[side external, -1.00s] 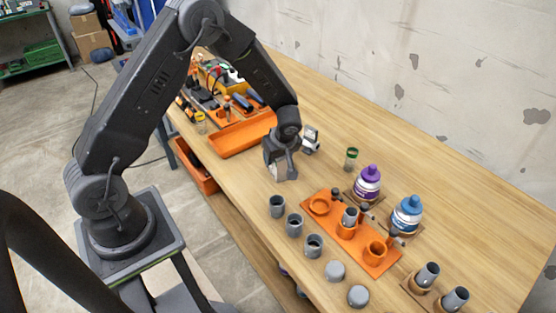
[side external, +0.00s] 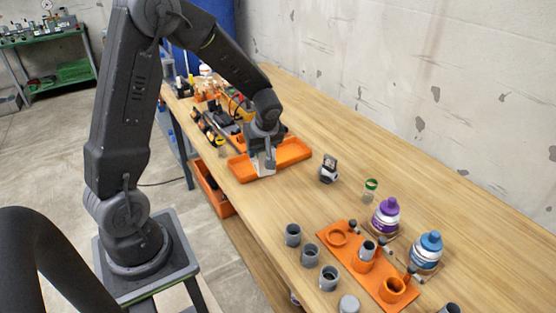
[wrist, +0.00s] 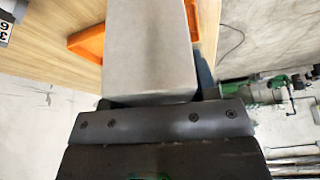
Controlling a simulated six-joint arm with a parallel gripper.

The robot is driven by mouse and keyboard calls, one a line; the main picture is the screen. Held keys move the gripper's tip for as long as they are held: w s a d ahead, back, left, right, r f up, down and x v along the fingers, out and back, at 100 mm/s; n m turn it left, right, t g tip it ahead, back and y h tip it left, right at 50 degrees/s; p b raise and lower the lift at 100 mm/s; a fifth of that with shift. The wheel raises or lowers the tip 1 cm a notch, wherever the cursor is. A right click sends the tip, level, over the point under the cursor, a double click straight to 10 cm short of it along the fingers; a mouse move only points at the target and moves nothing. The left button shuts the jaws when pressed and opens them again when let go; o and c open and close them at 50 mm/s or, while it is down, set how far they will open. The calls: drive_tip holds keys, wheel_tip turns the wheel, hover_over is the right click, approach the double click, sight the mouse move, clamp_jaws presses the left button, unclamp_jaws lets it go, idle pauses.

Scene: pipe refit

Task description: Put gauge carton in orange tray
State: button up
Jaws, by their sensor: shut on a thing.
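My gripper (side external: 262,145) is shut on the gauge carton (side external: 262,163), a pale grey-white box. The carton hangs below the fingers, in front of the orange tray (side external: 296,151) in the side view. I cannot tell whether it touches the tray. In the wrist view the carton (wrist: 150,55) fills the upper middle and hides much of the tray, and an orange tray edge (wrist: 86,43) shows to its left.
A small grey-and-white device (side external: 329,168) stands right of the tray. A green-capped jar (side external: 370,190), purple-capped bottle (side external: 386,215) and blue-capped bottle (side external: 427,250) stand further right. An orange fixture (side external: 355,258) holds pipe pieces. Tools crowd behind the tray.

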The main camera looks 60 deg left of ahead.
drive_tip(key=a+r+n, duration=0.2)
drive_tip(key=a, duration=1.5)
drive_tip(key=shift+g, duration=0.4)
drive_tip(key=shift+w+d+f, duration=0.85)
drive_tip(key=shift+w+f, duration=0.75)
drive_tip(key=shift+f, duration=0.3)
drive_tip(key=shift+w+d+f, duration=0.85)
drive_tip(key=shift+w+f, duration=0.7)
drive_tip(key=shift+f, duration=0.35)
drive_tip(key=shift+w+d+f, duration=0.85)
drive_tip(key=shift+w+f, duration=0.75)
drive_tip(key=shift+f, duration=0.3)
drive_tip(key=shift+f, duration=0.1)
drive_tip(key=shift+f, duration=0.1)
drive_tip(key=o, duration=1)
drive_tip(key=shift+o, duration=0.2)
